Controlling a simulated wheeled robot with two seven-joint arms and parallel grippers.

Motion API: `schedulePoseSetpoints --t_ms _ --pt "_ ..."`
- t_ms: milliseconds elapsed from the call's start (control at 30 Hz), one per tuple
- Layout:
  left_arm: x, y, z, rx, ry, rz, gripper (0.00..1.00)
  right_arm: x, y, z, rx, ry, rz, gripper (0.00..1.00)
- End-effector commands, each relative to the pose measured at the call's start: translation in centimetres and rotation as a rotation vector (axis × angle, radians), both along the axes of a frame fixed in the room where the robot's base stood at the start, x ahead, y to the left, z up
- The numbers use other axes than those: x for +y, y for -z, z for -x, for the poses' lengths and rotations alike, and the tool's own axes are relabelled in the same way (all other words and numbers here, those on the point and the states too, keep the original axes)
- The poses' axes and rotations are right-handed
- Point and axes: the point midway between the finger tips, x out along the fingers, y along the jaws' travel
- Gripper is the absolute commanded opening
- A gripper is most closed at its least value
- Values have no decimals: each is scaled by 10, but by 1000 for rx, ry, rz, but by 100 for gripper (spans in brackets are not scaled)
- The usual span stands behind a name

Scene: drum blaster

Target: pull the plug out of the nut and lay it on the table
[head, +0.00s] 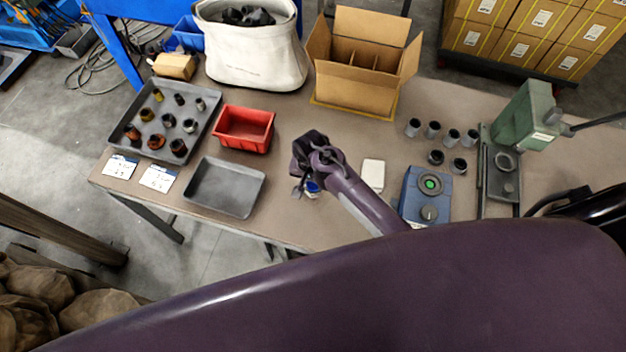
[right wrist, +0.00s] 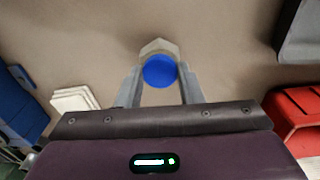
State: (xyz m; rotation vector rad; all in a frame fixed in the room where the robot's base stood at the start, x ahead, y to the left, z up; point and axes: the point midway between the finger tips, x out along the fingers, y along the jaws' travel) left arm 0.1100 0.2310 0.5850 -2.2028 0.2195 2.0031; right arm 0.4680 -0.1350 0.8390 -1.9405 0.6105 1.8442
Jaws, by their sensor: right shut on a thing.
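The blue plug (right wrist: 159,72) shows as a round blue disc in the right wrist view. The pale hex nut (right wrist: 158,46) shows just behind it, partly hidden by the plug. My right gripper (right wrist: 159,84) is shut on the plug, with one finger on each side of it. In the head view my right gripper (head: 308,188) is over the front middle of the table (head: 320,225), and a bit of the blue plug (head: 312,187) shows under it. I cannot tell whether the nut touches the table or how deep the plug sits in it. My left gripper is not in view.
An empty grey tray (head: 225,187) and a red bin (head: 244,128) stand to the left. A white block (head: 373,173) and a blue device (head: 426,195) stand to the right. A carton (head: 362,65) stands behind. Bare table lies around the gripper.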

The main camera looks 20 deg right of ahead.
Motion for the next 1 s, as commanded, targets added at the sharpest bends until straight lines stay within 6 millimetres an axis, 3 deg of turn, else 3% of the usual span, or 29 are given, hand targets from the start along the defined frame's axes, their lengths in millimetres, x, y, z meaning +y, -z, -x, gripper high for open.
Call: schedulePoseSetpoints --t_ms 600,1000 --pt "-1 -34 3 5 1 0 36 0 -32 -1 -2 -1 -1 10" --pt "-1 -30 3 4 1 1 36 0 -49 -1 -3 0 -1 10"
